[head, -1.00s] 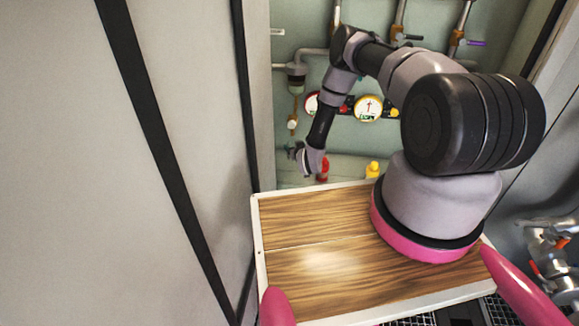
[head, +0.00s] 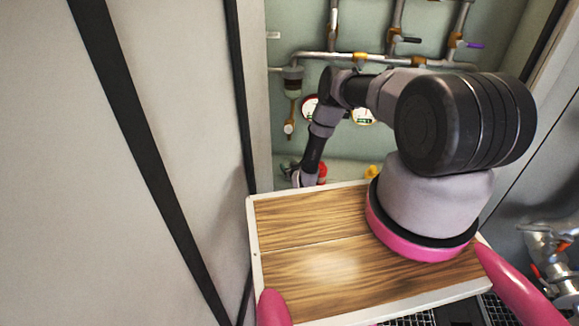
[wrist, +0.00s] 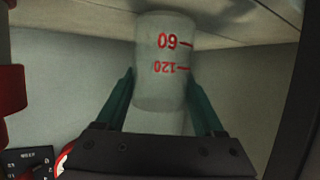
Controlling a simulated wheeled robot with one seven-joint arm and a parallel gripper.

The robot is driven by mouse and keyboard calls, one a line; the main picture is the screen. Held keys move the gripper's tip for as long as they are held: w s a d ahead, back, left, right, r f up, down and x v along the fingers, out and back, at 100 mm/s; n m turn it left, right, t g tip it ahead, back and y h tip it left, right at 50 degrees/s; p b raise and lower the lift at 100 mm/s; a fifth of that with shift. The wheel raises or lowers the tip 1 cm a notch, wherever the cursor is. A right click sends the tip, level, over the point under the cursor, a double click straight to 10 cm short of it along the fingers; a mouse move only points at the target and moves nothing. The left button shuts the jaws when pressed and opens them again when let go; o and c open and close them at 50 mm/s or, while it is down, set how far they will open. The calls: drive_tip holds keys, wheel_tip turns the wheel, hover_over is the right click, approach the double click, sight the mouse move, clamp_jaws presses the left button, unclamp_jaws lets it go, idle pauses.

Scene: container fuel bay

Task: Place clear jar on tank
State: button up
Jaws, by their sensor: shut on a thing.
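The clear jar (wrist: 163,45) is a pale, translucent cylinder with red marks reading 60 and 120, upside down in the wrist view. My gripper (wrist: 163,88) is shut on it, with one teal finger on each side. The jar's far end is close to a pale surface (wrist: 90,14) along the top of that view. I cannot tell whether they touch, or whether this surface is the tank. In the head view my arm reaches down behind the wooden board, and the jar is hidden there.
A red item (head: 322,171) and a yellow item (head: 371,172) stand beyond the wooden board (head: 310,215). Pipes with valves (head: 395,58) and round gauges (head: 364,116) are on the back wall. A tall pale panel (head: 150,150) closes off the left side.

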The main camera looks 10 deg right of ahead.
drive_tip(key=shift+f, duration=0.15)
drive_tip(key=o, duration=1.4)
drive_tip(key=shift+c, duration=0.2)
drive_tip(key=shift+s+r, duration=0.15)
drive_tip(key=shift+r, duration=0.05)
drive_tip(key=a+v, duration=0.1)
drive_tip(key=v, duration=1)
drive_tip(key=shift+s+d, duration=0.35)
drive_tip(key=shift+d, duration=0.15)
drive_tip(key=shift+r, duration=0.1)
